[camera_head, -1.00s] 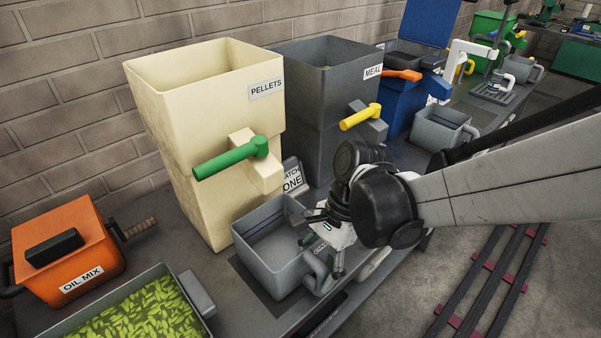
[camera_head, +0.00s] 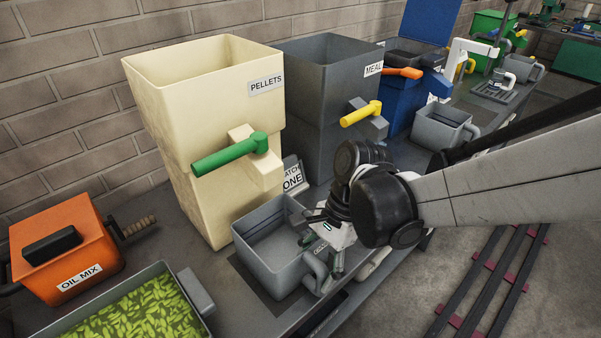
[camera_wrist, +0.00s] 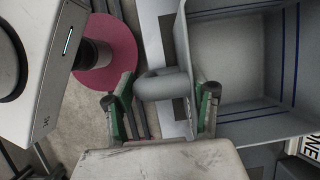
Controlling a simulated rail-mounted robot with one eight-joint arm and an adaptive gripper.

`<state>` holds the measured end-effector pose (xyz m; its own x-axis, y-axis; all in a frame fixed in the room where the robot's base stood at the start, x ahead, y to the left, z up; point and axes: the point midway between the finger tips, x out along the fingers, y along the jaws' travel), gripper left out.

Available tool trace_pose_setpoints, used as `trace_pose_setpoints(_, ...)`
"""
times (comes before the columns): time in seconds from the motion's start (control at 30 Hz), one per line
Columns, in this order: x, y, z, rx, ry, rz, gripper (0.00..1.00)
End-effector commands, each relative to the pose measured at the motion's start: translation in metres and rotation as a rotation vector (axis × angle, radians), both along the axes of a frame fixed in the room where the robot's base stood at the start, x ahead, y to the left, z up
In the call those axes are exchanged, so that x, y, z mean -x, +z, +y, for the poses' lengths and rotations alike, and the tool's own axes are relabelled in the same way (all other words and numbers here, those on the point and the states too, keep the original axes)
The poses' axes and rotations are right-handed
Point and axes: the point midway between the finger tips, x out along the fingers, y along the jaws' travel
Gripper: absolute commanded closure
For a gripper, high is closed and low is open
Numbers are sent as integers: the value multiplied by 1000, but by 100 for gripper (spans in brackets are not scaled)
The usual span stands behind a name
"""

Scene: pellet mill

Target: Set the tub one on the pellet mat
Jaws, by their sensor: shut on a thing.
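The grey tub (camera_head: 262,262), empty inside, stands upright below the cream PELLETS hopper, beside the "BATCH ONE" sign (camera_head: 292,178). A dark mat (camera_head: 242,278) shows along its left and front edges, under the tub. I cannot tell whether the tub's base touches it. My gripper (camera_head: 322,255) is at the tub's right side, shut on its handle. In the wrist view, the handle (camera_wrist: 163,84) lies between the green-padded fingers (camera_wrist: 162,108), and the tub's inside (camera_wrist: 235,60) shows at the right.
The PELLETS hopper (camera_head: 205,110) with a green lever (camera_head: 230,156) rises behind the tub. The grey MEAL hopper (camera_head: 325,90) stands to its right. An orange OIL MIX box (camera_head: 65,250) and a tray of green pellets (camera_head: 135,318) are at left.

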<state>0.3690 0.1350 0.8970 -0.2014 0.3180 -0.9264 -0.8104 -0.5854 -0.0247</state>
Motion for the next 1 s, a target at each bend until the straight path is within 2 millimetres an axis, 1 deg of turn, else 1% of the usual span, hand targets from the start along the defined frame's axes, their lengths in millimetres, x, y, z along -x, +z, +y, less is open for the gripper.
trace_pose_setpoints(0.37, 0, -3, 0, 0, 0, 0, 100)
trace_pose_setpoints(0.4, 0, -3, 0, 0, 0, 0, 43)
trace_pose_setpoints(0.53, 0, -3, 0, 0, 0, 0, 26)
trace_pose_setpoints(0.7, 0, -3, 0, 0, 0, 0, 26)
trace_pose_setpoints(0.77, 0, -3, 0, 0, 0, 0, 19)
trace_pose_setpoints(0.9, 0, -3, 0, 0, 0, 0, 0)
trace_pose_setpoints(1.0, 0, -3, 0, 0, 0, 0, 0)
